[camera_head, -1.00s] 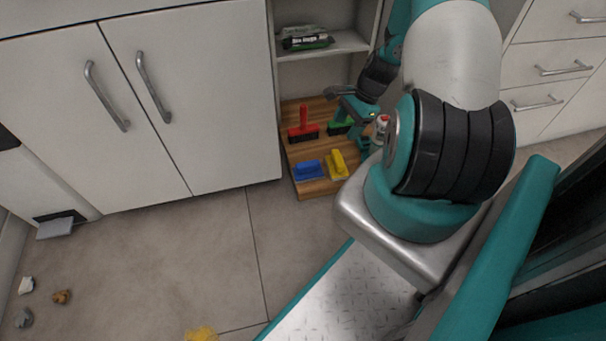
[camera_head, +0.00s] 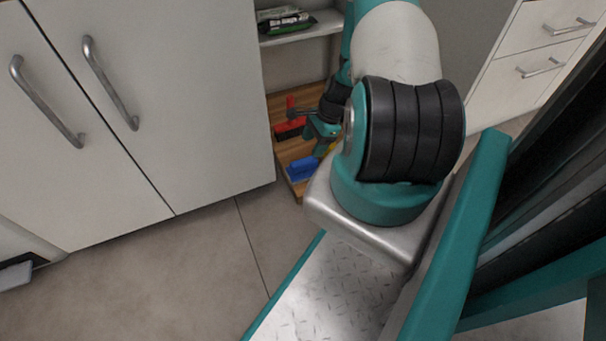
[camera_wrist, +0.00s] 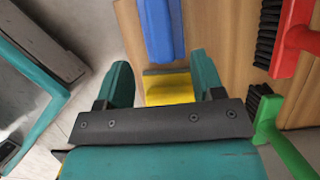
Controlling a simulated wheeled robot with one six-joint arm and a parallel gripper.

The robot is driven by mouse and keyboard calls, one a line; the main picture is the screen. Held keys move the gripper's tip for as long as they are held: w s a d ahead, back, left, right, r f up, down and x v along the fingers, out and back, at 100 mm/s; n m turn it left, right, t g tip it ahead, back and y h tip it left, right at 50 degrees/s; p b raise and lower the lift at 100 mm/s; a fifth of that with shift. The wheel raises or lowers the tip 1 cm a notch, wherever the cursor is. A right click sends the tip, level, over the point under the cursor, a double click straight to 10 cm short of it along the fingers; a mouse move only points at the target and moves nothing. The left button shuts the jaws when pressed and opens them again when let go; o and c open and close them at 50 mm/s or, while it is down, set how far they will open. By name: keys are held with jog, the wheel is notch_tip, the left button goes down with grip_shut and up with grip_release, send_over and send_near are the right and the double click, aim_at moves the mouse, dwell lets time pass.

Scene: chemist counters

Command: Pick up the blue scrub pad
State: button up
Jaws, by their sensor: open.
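The blue scrub pad (camera_head: 302,170) lies near the front of the wooden shelf board (camera_head: 281,147). In the wrist view the blue pad (camera_wrist: 162,28) is at the top, beyond my fingertips and roughly in line with the gap between them. My gripper (camera_wrist: 161,78) is open, with one teal finger on each side of a yellow scrub pad (camera_wrist: 168,88). The yellow pad shows between the fingers, and I cannot tell whether they touch it. In the head view my gripper (camera_head: 322,132) is over the board beside the blue pad, partly hidden by my arm.
A red brush (camera_wrist: 292,38) with black bristles and a green brush (camera_wrist: 283,140) lie to the right in the wrist view. A shelf (camera_head: 300,31) with packages (camera_head: 287,22) is above the board. A cabinet door (camera_head: 190,90) stands left; the floor (camera_head: 190,270) in front is clear.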

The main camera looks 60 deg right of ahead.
aim_at(305, 161)
jog(key=b+x, duration=0.1)
jog(key=x, duration=0.2)
jog(key=shift+a+f, duration=0.1)
jog(key=shift+f, duration=0.15)
jog(key=b+x, duration=0.5)
jog(key=shift+f, duration=0.15)
jog(key=c, duration=1.1)
jog(key=shift+r+p, duration=0.3)
jog(key=shift+s+r+p, duration=0.1)
jog(key=shift+r+p, duration=0.35)
jog(key=shift+p, duration=0.3)
jog(key=p+v, duration=0.1)
jog(key=v, duration=0.1)
jog(key=a+p+v, duration=0.1)
jog(key=p+v, duration=0.3)
jog(key=shift+a+r, duration=0.15)
jog(key=shift+r, duration=0.3)
jog(key=s+d+p, duration=0.3)
jog(key=s+d, duration=0.1)
jog(key=s, duration=0.4)
jog(key=s+d+p, duration=0.3)
jog(key=s, duration=0.5)
jog(key=shift+s+d+f, duration=0.35)
jog(key=shift+d, duration=0.05)
